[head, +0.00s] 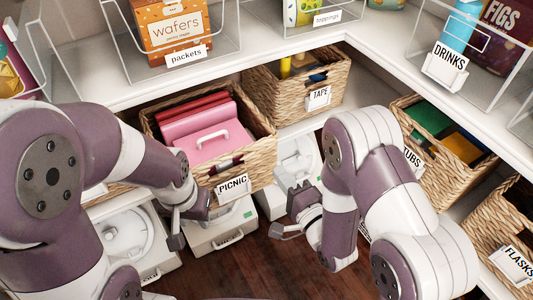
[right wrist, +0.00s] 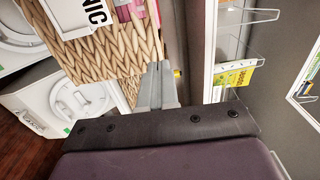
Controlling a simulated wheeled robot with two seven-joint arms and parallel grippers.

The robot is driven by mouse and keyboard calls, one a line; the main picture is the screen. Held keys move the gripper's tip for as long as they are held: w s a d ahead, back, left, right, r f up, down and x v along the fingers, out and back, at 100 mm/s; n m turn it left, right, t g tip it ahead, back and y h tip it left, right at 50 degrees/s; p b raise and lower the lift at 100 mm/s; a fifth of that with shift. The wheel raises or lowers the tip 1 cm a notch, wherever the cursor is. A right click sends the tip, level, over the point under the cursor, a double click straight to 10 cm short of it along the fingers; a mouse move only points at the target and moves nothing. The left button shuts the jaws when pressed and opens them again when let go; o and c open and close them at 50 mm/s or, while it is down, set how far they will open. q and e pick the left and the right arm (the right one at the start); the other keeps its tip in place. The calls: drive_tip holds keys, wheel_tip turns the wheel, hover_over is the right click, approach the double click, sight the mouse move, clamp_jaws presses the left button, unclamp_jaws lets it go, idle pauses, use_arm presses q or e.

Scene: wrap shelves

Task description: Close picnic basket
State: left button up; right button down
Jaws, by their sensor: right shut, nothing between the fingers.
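The picnic basket (head: 255,170) is a woven wicker bin with a white PICNIC label (head: 233,187). It holds a pink case with a white handle (head: 212,138) and red items. Its front juts out past the shelf edge, further than the tape basket. My left gripper (head: 188,215) is below and left of the label, near the basket's front; its jaw opening is unclear. My right gripper (head: 288,218) is shut and empty, right of the basket. In the right wrist view its fingertips (right wrist: 160,68) are close to the basket's wicker corner (right wrist: 115,50); contact is unclear.
The tape basket (head: 264,95) stands behind right. The tubs basket (head: 409,115) and flasks basket (head: 486,222) line the right shelf. White machines (head: 130,235) stand below on the left. Clear bins sit on the white shelf (head: 268,52) above. Wooden floor (head: 250,262) shows between my arms.

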sight(259, 145)
drive_tip(key=b+x, duration=0.1)
drive_tip(key=x, duration=0.6)
drive_tip(key=shift+w+a+f, duration=0.1)
drive_tip(key=shift+w+a, duration=0.05)
drive_tip(key=shift+w, duration=0.05)
drive_tip(key=shift+w+a, duration=0.2)
drive_tip(key=shift+w, duration=0.1)
drive_tip(key=shift+w+a, duration=0.3)
drive_tip(key=shift+w, duration=0.15)
drive_tip(key=b+x, duration=0.2)
drive_tip(key=x, duration=1)
drive_tip(key=shift+w+a, duration=0.2)
drive_tip(key=b+x, duration=0.1)
drive_tip(key=x, duration=0.5)
drive_tip(key=shift+r, duration=0.3)
